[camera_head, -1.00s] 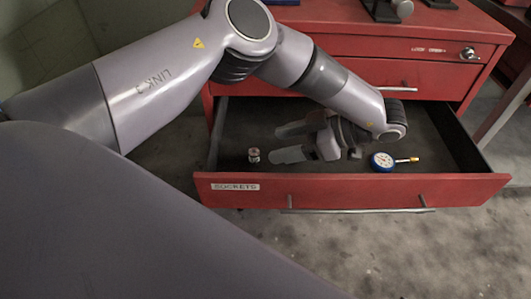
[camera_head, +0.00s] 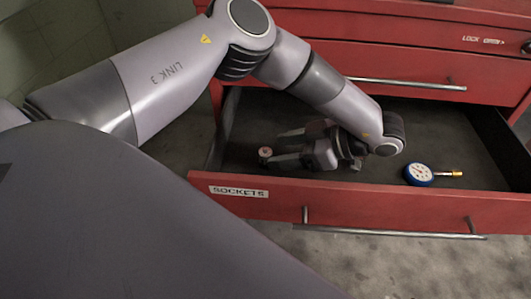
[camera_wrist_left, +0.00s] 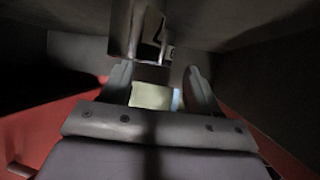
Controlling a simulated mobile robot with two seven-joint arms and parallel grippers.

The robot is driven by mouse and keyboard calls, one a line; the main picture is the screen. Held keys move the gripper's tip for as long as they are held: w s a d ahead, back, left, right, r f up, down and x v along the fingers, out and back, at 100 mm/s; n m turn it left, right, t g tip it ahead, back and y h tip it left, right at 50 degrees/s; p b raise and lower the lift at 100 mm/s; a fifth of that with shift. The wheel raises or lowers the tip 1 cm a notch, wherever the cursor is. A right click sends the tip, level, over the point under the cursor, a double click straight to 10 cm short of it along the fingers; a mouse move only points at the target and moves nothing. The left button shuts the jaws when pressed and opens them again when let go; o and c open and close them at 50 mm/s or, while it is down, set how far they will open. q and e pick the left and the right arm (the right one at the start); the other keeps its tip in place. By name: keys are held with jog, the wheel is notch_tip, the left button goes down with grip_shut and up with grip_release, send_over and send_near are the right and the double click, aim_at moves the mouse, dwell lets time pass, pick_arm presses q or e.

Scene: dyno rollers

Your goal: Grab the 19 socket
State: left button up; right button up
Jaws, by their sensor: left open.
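A small metallic socket (camera_head: 265,153) with a reddish top stands in the open drawer labelled SOCKETS (camera_head: 350,205), towards its left side. Its size marking is too small to read. My left gripper (camera_head: 280,149) is low inside the drawer, fingers pointing left. It is open, with the socket just beyond its fingertips, roughly in line with the gap. In the left wrist view the two fingers (camera_wrist_left: 160,85) stand apart. Pale and bluish patches show between them, and I cannot tell what they are. The right gripper is not in view.
A blue dial gauge (camera_head: 419,174) with a brass stem lies in the drawer to the right of my gripper. Closed red drawers (camera_head: 400,55) with a bar handle rise behind. The drawer's front wall and sides surround the gripper; its right part is mostly bare.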

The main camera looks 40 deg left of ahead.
aim_at(269, 152)
pick_arm(q)
jog(key=shift+b+x, duration=0.3)
jog(key=shift+x, duration=1.4)
jog(key=shift+r, duration=0.1)
grip_shut()
